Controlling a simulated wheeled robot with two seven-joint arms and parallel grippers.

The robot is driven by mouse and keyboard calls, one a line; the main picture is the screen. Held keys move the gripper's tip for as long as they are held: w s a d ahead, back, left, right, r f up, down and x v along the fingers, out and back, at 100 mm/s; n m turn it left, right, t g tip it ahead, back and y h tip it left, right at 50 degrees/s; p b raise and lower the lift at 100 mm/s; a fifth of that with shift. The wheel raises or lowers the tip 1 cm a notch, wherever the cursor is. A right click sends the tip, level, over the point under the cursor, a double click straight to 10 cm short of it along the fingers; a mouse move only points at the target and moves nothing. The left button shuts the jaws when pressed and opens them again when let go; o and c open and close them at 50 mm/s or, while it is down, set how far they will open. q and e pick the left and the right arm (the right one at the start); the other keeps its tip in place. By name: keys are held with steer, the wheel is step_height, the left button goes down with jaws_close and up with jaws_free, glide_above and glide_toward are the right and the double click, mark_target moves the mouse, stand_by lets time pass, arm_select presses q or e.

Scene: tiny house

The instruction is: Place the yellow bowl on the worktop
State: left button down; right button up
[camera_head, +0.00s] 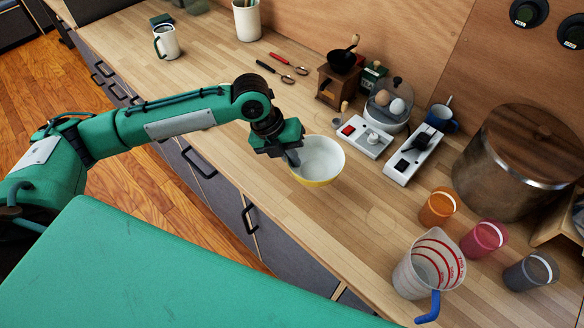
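The yellow bowl (319,160), white inside and yellow outside, is over the wooden worktop (215,95) near its front edge. It looks slightly tilted, and I cannot tell whether its base touches the wood. My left gripper (291,157) is at the bowl's left rim, with a finger reaching inside the bowl. The gripper seems closed on the rim, though the outer finger is hidden. My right gripper is not in view.
A measuring jug (428,268) and orange (438,208), pink (484,239) and grey (530,272) cups stand to the right.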

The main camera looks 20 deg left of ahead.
arm_select(q)
steer(key=shift+f, duration=0.65)
step_height(320, 180, down, 4)
steer(key=shift+f+p, duration=0.1)
steer(key=shift+p, duration=0.3)
steer(key=c, duration=2.1)
jaws_free()
steer(key=shift+f, duration=0.15)
steer(key=o, duration=0.5)
steer(key=shift+c, duration=0.2)
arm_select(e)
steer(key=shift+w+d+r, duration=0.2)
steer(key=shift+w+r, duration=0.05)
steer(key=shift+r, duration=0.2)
